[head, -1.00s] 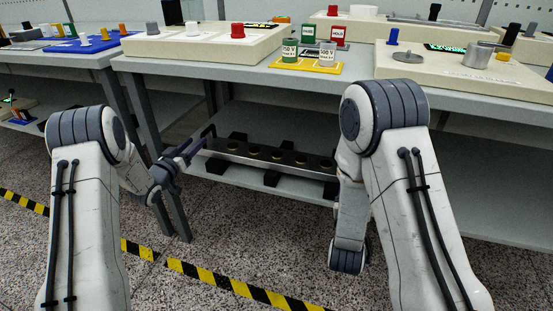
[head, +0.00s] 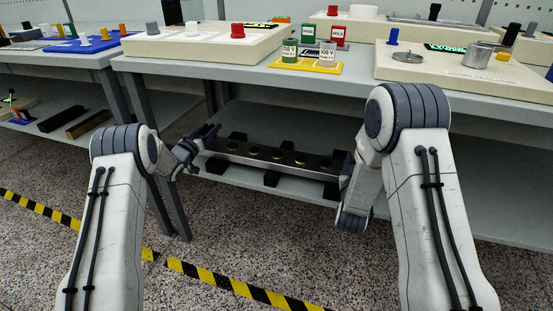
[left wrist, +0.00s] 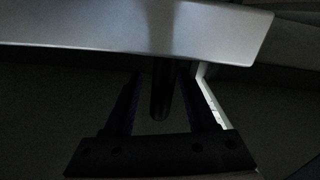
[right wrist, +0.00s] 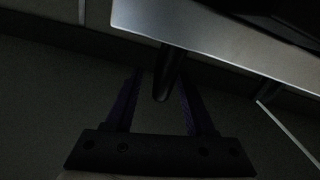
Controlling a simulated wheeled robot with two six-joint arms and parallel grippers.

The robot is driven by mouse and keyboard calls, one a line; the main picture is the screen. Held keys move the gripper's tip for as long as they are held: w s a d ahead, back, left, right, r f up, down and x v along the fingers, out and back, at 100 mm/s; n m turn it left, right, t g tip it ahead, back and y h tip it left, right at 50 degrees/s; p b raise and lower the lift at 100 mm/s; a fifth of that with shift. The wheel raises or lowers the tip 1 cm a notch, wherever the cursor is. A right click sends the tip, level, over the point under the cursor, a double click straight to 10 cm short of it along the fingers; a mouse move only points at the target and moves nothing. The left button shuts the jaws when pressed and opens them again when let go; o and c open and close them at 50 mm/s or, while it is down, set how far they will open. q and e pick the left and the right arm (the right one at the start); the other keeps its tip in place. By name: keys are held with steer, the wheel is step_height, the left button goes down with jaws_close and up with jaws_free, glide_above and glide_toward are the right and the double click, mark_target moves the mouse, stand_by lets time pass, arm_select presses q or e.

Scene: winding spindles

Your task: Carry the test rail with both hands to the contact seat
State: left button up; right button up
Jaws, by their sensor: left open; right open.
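The test rail (head: 270,157) is a long dark bar with a silver front edge and several brass discs on top. It lies on black blocks on the lower shelf. My left gripper (head: 210,134) is at its left end, open. In the left wrist view, a dark handle (left wrist: 160,95) hangs between the open fingers (left wrist: 162,92), below the grey rail edge (left wrist: 110,28). My right gripper is mostly hidden behind my arm in the head view. In the right wrist view its open fingers (right wrist: 158,95) stand either side of another dark handle (right wrist: 170,72). I cannot tell which thing is the contact seat.
The table top (head: 225,73) above the shelf carries cream consoles (head: 215,45), a yellow tray (head: 305,66) with labelled weights, and a metal cylinder (head: 478,55). A table leg (head: 172,190) stands near my left arm. Yellow-black tape (head: 230,285) crosses the floor.

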arm_select(q)
jaws_close()
arm_select(e)
jaws_close()
stand_by(0.8)
arm_select(q)
steer(key=shift+r, duration=0.4)
arm_select(e)
steer(key=shift+r, duration=0.25)
